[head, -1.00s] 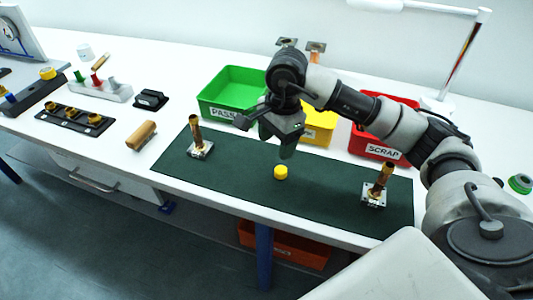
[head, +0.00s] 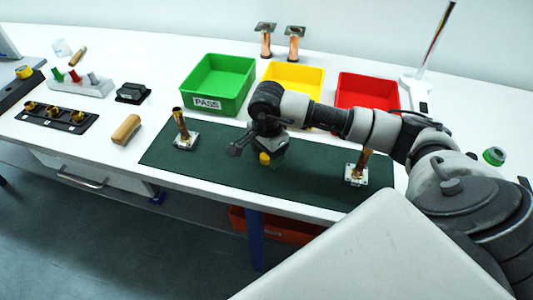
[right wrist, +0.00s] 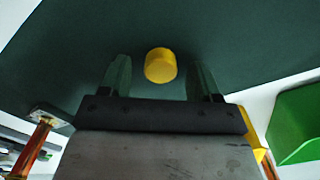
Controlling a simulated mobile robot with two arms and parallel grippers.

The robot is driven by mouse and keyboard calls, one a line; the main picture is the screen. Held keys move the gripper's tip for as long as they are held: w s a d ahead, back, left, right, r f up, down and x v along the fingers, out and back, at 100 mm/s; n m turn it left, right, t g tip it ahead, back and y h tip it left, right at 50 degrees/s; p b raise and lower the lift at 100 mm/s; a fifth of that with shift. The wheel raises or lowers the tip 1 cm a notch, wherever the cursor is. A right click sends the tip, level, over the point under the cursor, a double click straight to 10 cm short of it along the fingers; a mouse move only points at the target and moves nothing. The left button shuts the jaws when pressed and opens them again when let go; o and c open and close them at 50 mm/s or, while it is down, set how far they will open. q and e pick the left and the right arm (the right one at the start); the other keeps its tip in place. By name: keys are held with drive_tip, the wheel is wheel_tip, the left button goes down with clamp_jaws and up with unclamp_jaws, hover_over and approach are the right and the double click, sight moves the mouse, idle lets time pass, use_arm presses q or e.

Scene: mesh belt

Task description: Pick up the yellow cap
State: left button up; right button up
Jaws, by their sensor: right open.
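The yellow cap (head: 265,159) sits on the dark green mat (head: 225,172) in the head view, partly hidden by my right gripper (head: 268,153). In the right wrist view the cap (right wrist: 160,66) appears whole, in line with the gap between the two fingertips of my right gripper (right wrist: 160,72). The fingers are apart, with a gap visible on each side of the cap. The gripper is low above the mat, pointing down. My left gripper is not in view.
Two brass tubes on metal bases, one left (head: 182,128) and one right (head: 358,172), stand on the mat. Behind it are a green bin (head: 207,102), a yellow bin (head: 293,70) and a red bin (head: 367,80). A wooden-handled block (head: 126,130) lies left of the mat.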

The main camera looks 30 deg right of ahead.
drive_tip(key=shift+f, duration=0.15)
drive_tip(key=shift+c, duration=0.3)
drive_tip(key=c, duration=0.9)
